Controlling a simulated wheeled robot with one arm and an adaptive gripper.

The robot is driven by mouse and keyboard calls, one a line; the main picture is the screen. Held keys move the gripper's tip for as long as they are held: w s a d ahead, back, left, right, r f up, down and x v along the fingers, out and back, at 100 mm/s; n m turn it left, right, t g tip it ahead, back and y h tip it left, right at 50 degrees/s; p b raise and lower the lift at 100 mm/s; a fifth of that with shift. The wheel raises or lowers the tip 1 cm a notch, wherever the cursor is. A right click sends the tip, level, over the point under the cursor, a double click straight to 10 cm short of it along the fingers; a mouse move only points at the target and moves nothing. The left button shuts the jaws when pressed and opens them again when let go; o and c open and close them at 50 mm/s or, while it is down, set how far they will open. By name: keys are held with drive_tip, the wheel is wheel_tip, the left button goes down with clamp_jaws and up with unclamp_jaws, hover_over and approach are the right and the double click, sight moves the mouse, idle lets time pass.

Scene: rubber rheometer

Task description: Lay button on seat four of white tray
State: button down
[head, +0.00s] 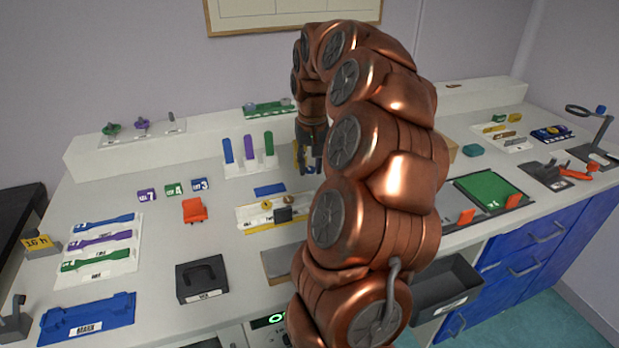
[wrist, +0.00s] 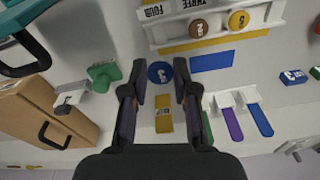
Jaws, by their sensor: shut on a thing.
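My gripper (wrist: 160,72) is shut on a round blue button (wrist: 160,73), which sits between its fingertips in the wrist view. In the head view my gripper (head: 311,160) is at the back of the bench, and the button cannot be made out there. The white tray (wrist: 262,14) is at the top of the wrist view, apart from the button. It bears a brown button (wrist: 198,27) and a yellow button (wrist: 238,19). FOUR and THREE labels show at its cut-off edge. In the head view the tray (head: 246,216) is partly hidden by my arm.
A blue plate (head: 270,190) lies by the tray. A white rack with blue, purple and green strips (head: 250,150) stands behind. A yellow labelled block (wrist: 164,113) appears between my fingers, beyond the button. A brown box (wrist: 42,122) and green piece (wrist: 104,75) are left in the wrist view.

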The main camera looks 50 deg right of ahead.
sight(310, 199)
drive_tip(key=shift+f, duration=0.65)
drive_tip(key=shift+f+b, duration=0.15)
drive_tip(key=shift+b, duration=0.3)
drive_tip(key=shift+f+b, duration=1.5)
drive_tip(key=shift+f, duration=1)
drive_tip(key=shift+f+b, duration=0.5)
drive_tip(key=shift+f, duration=0.3)
drive_tip(key=c, duration=0.8)
unclamp_jaws()
wheel_tip(310, 199, up, 12)
drive_tip(key=s, duration=0.1)
drive_tip(key=shift+a, duration=0.35)
